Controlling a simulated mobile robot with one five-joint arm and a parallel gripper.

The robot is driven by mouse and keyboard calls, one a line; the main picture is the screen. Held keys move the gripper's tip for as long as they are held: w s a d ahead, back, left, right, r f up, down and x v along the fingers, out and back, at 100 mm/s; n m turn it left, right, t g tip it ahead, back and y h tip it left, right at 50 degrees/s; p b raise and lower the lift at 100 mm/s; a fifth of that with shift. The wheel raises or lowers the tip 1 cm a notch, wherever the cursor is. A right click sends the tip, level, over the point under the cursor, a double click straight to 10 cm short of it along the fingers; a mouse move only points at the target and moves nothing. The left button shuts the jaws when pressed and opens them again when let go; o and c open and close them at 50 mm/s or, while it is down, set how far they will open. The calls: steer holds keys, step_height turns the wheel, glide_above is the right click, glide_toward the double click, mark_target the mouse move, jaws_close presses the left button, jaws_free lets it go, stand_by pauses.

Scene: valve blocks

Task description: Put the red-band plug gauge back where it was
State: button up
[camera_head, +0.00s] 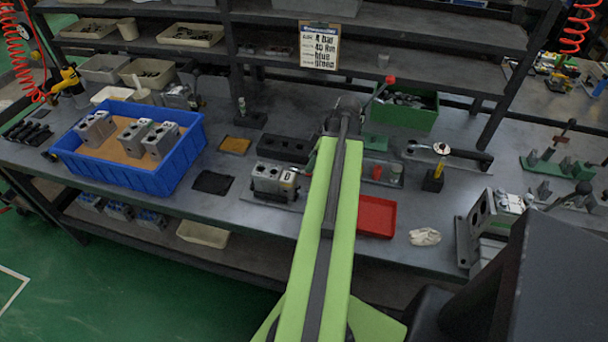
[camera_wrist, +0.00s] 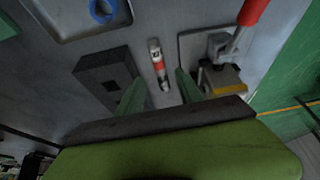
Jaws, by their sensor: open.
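The red-band plug gauge (camera_wrist: 158,64) shows in the wrist view as a slim white and black piece with a red band. It appears to lie on the grey bench; whether it touches my fingers I cannot tell. My gripper (camera_wrist: 160,77) is open, its two green fingers on either side of the gauge's near part. A dark block (camera_wrist: 92,72) with a square hole is just left of the gauge, and the hole looks empty. In the head view my green arm hides the gripper's fingers, and I cannot make out the gauge there.
Right of the gauge, a plate carries a device with a red-handled lever (camera_wrist: 246,22). A tray (camera_wrist: 68,30) with a blue ring is at upper left. In the head view, a blue bin (camera_head: 185,175) holds grey valve blocks, and a red tray (camera_head: 376,217) is beside my arm.

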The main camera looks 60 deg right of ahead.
steer(key=b+x, duration=0.4)
steer(key=x, duration=0.1)
steer(key=shift+w, duration=0.25)
steer(key=shift+r, duration=0.15)
jaws_close()
